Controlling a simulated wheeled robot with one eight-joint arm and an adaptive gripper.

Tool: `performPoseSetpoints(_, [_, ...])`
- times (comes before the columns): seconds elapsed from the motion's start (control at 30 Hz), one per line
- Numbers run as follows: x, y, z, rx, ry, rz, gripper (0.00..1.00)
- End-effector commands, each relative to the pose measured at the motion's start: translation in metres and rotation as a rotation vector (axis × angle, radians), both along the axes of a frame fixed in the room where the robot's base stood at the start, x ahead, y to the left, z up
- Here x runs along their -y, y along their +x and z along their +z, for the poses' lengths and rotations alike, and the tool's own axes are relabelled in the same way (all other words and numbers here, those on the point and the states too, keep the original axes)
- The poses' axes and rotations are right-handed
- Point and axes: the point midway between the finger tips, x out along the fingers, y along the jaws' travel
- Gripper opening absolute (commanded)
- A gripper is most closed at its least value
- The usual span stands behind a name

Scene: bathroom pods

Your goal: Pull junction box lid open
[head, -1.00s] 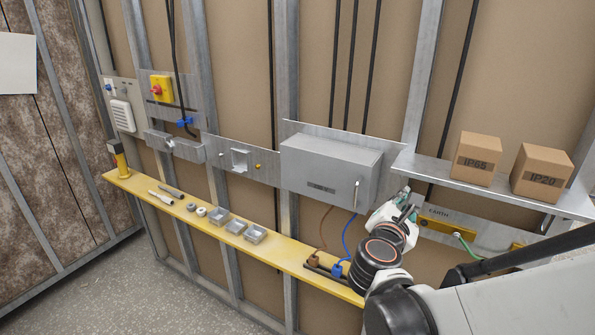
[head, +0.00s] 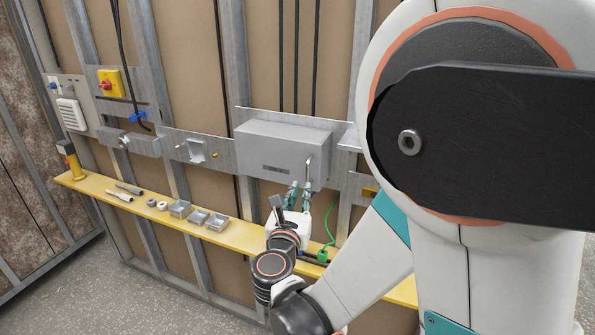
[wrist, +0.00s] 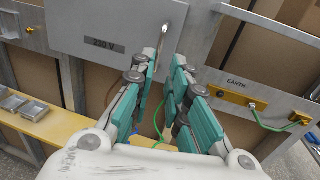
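The junction box (head: 275,150) is a grey metal box on the wall rail, and its lid looks shut. A slim upright handle (head: 308,168) sits near the right edge of its front. In the wrist view the lid (wrist: 95,30) carries a "230 V" label, and the handle (wrist: 165,32) stands just beyond my fingertips, in line with the gap near the left finger. My gripper (head: 298,188) is below the box's lower right corner, pointing up at the handle. In the wrist view my gripper (wrist: 166,62) has its teal fingers apart with nothing between them.
A yellow shelf (head: 130,208) runs below the box with several small grey boxes and tools on it. An earth bar (wrist: 235,95) with a green wire is to the right of the fingers. My own arm covers the right side of the head view.

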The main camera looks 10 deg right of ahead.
Motion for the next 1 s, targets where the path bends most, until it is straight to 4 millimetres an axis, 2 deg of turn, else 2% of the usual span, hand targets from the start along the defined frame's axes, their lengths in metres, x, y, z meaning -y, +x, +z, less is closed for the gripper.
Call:
performPoseSetpoints(0.3, [0.028,0.058,-0.001,0.0,0.001,-0.003,0.15])
performPoseSetpoints(0.5, [0.04,0.086,-0.001,0.001,0.002,-0.002,0.15])
performPoseSetpoints(0.7, [0.046,0.099,0.0,0.001,0.002,0.0,0.15])
performPoseSetpoints(1.0, [0.046,0.1,0.0,0.001,0.002,0.0,0.15])
